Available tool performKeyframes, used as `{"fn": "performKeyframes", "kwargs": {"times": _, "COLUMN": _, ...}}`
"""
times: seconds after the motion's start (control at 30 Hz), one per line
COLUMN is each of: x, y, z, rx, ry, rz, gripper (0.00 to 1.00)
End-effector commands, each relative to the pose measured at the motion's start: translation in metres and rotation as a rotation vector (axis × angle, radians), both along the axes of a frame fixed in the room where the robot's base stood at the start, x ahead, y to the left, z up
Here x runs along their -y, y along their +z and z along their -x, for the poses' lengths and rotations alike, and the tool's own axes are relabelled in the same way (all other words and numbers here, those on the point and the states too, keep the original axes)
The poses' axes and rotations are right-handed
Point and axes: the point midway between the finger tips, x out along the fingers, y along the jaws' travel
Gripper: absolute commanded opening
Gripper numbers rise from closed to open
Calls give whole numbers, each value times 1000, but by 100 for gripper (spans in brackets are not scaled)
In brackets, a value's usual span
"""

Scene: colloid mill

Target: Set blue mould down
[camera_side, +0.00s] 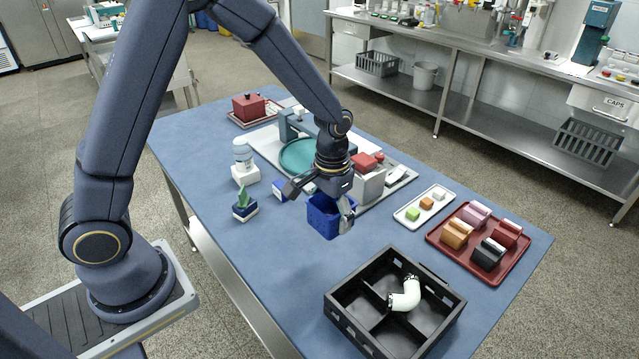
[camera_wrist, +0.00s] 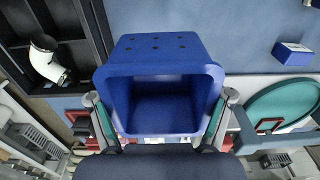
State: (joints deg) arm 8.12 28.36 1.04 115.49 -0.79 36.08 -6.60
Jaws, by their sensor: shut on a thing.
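The blue mould (camera_side: 325,222) is an open, box-shaped cup with a wide rim. My gripper (camera_side: 330,200) is shut on it, over the middle of the blue table (camera_side: 270,262). In the wrist view the mould (camera_wrist: 165,52) fills the centre, with its hollow facing the camera and several small dark holes on one outer face. The fingers of my gripper (camera_wrist: 160,122) press on its two opposite sides. The hollow looks empty. I cannot tell whether the mould's underside touches the table.
A black divided crate (camera_side: 440,335) with a white elbow pipe (camera_side: 407,295) stands nearer the front. A red tray (camera_side: 508,270) of coloured blocks and a small white tray (camera_side: 407,217) lie to the right. Machine parts stand behind my gripper. Bare table lies left of the crate.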

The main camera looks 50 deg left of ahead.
Motion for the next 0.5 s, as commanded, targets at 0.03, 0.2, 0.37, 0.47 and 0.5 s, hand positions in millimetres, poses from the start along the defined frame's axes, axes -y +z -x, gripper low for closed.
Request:
{"fn": "performKeyframes", "kwargs": {"times": 0.03, "x": 1, "y": -6, "z": -12, "rx": 0, "ry": 1, "rz": 0, "gripper": 40}}
{"fn": "performKeyframes", "kwargs": {"times": 0.2, "x": 5, "y": -28, "z": -56, "rx": -2, "ry": 1, "rz": 0, "gripper": 40}}
{"fn": "performKeyframes", "kwargs": {"times": 0.37, "x": 9, "y": -55, "z": -91, "rx": -4, "ry": 1, "rz": 0, "gripper": 40}}
{"fn": "performKeyframes", "kwargs": {"times": 0.47, "x": 10, "y": -73, "z": -106, "rx": -3, "ry": 1, "rz": 0, "gripper": 40}}
{"fn": "performKeyframes", "kwargs": {"times": 0.5, "x": 11, "y": -78, "z": -111, "rx": -2, "ry": 1, "rz": 0, "gripper": 40}}
